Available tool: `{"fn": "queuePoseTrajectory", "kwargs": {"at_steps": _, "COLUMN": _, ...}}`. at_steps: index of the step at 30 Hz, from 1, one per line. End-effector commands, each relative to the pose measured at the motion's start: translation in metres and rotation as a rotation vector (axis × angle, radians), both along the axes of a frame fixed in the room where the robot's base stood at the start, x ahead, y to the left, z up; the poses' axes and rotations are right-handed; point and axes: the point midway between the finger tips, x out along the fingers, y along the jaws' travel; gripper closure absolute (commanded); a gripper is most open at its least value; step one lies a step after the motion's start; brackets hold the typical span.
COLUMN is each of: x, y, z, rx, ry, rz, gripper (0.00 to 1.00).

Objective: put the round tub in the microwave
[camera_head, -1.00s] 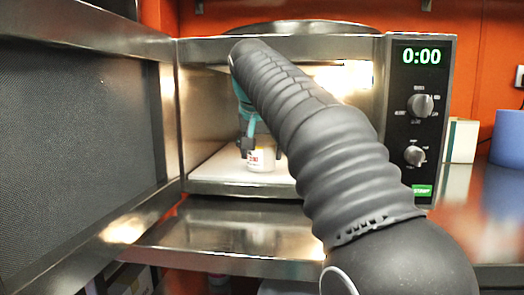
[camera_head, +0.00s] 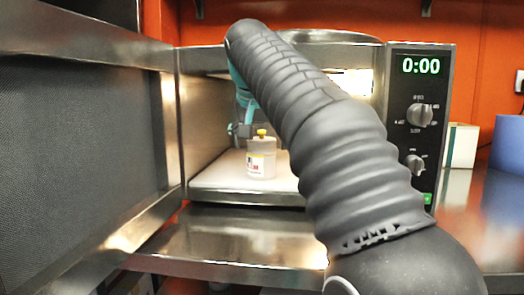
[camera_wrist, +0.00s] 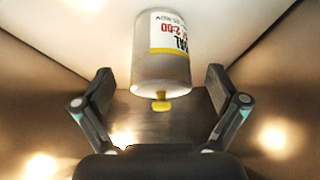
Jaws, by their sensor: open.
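The round tub (camera_head: 261,160) is pale grey-white with a printed label and a small yellow knob on top. It stands upright on the white floor inside the microwave (camera_head: 184,130), whose door (camera_head: 75,160) is swung open at the left. My gripper (camera_head: 240,130) is inside the cavity too, above and left of the tub in the head view, partly hidden by my arm. In the wrist view, my gripper (camera_wrist: 159,75) has its fingers spread wide, with the tub (camera_wrist: 162,50) beyond and between them, its knob pointing toward me. No contact shows.
The steel counter (camera_head: 220,240) in front of the microwave is clear where it shows. A small pale box (camera_head: 463,146) and a blue cylinder (camera_head: 507,143) stand to the right. The microwave walls surround my gripper closely, and the open door bounds the left side.

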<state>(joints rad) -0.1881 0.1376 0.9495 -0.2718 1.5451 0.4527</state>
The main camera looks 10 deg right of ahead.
Motion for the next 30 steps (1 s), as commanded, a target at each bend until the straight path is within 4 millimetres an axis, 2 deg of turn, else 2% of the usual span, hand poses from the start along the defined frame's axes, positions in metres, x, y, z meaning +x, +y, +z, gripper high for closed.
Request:
{"fn": "queuePoseTrajectory", "kwargs": {"at_steps": 1, "x": -0.004, "y": 0.002, "z": 0.009, "rx": 0.000, "ry": -0.001, "rz": 0.001, "gripper": 0.04}}
{"fn": "queuePoseTrajectory", "kwargs": {"at_steps": 7, "x": -0.012, "y": 0.005, "z": 0.021, "rx": 0.000, "ry": 0.000, "rz": 0.000, "gripper": 0.04}}
{"fn": "queuePoseTrajectory", "kwargs": {"at_steps": 30, "x": -0.013, "y": 0.005, "z": 0.022, "rx": 0.000, "ry": 0.001, "rz": -0.001, "gripper": 0.04}}
